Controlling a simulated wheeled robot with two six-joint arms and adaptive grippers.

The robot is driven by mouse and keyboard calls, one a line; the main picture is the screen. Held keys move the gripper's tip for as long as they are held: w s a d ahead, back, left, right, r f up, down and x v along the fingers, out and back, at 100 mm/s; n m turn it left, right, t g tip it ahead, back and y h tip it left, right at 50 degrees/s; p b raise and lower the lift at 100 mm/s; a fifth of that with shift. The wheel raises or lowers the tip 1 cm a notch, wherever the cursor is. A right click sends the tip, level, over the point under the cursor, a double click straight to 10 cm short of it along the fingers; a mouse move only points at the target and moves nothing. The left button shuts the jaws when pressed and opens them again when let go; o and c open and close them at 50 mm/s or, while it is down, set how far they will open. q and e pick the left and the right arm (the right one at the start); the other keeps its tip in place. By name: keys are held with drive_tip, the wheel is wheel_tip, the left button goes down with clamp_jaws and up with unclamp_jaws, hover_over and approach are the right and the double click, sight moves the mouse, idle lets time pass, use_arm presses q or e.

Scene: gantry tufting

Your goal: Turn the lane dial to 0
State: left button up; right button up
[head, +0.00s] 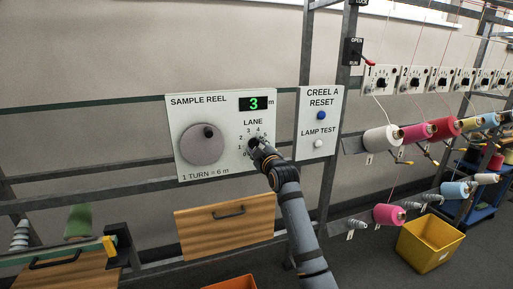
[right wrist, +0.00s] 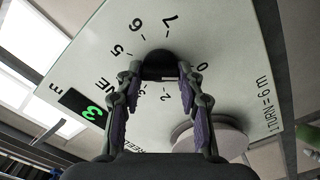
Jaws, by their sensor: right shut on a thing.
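The lane dial is a small black knob (right wrist: 158,64) on the white sample reel panel (head: 185,122), ringed by printed numbers. In the right wrist view it sits between the two fingers of my right gripper (right wrist: 158,72), which is shut on it. In the head view my right gripper (head: 257,147) reaches the dial from below and covers most of it and some numbers. I cannot tell which number the dial points to. The green display (head: 253,103) reads 3. My left gripper is not in view.
A round grey reel disc (head: 201,147) with a dark knob sits left of the dial. The Creel A panel (head: 319,120) with blue and white buttons is to the right. A wooden drawer (head: 225,219) is below. Thread cones and a yellow bin (head: 428,245) stand further right.

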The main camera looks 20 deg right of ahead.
idle(0.3)
drive_tip(key=o, duration=1.2)
drive_tip(key=shift+c, duration=0.2)
drive_tip(key=shift+s, duration=0.1)
drive_tip(key=s, duration=1.2)
drive_tip(key=shift+d, duration=0.2)
drive_tip(key=shift+w, duration=0.1)
